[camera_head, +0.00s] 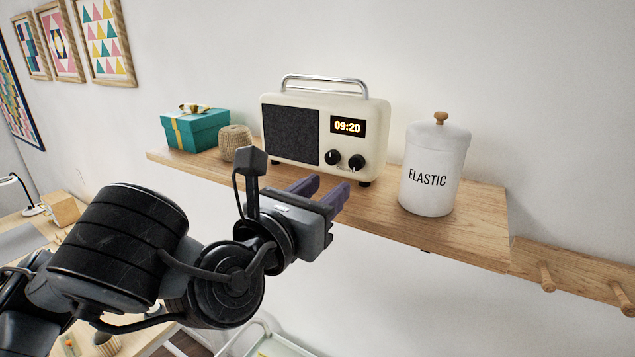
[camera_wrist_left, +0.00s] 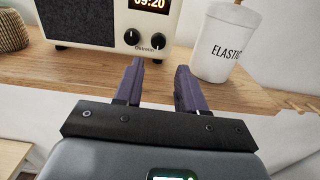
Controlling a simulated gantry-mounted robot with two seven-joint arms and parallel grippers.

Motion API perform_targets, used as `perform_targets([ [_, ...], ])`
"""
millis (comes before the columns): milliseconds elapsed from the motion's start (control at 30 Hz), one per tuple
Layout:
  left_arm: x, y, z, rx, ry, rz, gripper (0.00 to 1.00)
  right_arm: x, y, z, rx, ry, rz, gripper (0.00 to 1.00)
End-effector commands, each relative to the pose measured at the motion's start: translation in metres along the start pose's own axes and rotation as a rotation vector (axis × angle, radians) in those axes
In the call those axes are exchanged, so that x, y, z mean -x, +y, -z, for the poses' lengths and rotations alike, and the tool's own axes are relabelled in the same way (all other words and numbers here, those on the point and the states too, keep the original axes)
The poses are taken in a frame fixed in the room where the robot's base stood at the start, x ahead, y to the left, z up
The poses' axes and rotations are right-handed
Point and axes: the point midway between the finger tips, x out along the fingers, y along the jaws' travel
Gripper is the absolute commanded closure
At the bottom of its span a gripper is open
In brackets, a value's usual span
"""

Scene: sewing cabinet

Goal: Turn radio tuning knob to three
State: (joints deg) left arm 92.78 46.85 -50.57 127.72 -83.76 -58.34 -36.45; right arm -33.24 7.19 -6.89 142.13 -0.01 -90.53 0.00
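The cream radio (camera_head: 371,112) stands on the wooden shelf, with a chrome handle, a dark speaker grille and a display reading 09:20. Two black knobs sit below the display, a left knob (camera_head: 331,157) and a right knob (camera_head: 356,161). Both also show in the left wrist view, the left one (camera_wrist_left: 131,37) and the right one (camera_wrist_left: 158,41). Which is the tuning knob I cannot tell, and dial numbers are too small to read. My left gripper (camera_head: 331,187) is open and empty, its purple fingers in front of and below the knobs, apart from them. My right gripper is not in view.
A white ELASTIC canister (camera_head: 428,178) stands right of the radio on the shelf (camera_head: 470,213). A teal gift box (camera_head: 200,131) and a woven ball-like item (camera_head: 234,143) stand to its left. Wooden pegs (camera_head: 546,276) stick out at lower right. Space before the shelf's right part is clear.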

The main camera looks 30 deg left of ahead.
Motion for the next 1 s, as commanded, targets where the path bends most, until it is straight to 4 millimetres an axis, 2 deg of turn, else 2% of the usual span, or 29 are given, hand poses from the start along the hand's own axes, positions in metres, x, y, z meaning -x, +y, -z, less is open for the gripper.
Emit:
perform_targets([
  [200, 0.007, 0.002, 0.001, 0.002, 0.004, -0.003, 0.60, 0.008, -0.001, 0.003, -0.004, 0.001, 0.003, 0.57],
  [767, 0.007, 0.002, 0.004, 0.005, 0.009, -0.002, 0.60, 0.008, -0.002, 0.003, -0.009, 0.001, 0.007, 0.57],
  [867, 0.005, 0.002, 0.014, 0.006, 0.032, -0.002, 0.60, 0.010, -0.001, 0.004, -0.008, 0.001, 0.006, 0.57],
  [967, -0.001, 0.000, 0.038, 0.009, 0.087, 0.003, 0.60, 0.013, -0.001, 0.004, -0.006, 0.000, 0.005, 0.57],
  [1000, -0.003, -0.003, 0.052, 0.010, 0.118, 0.009, 0.60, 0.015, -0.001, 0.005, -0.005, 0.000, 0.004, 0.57],
])
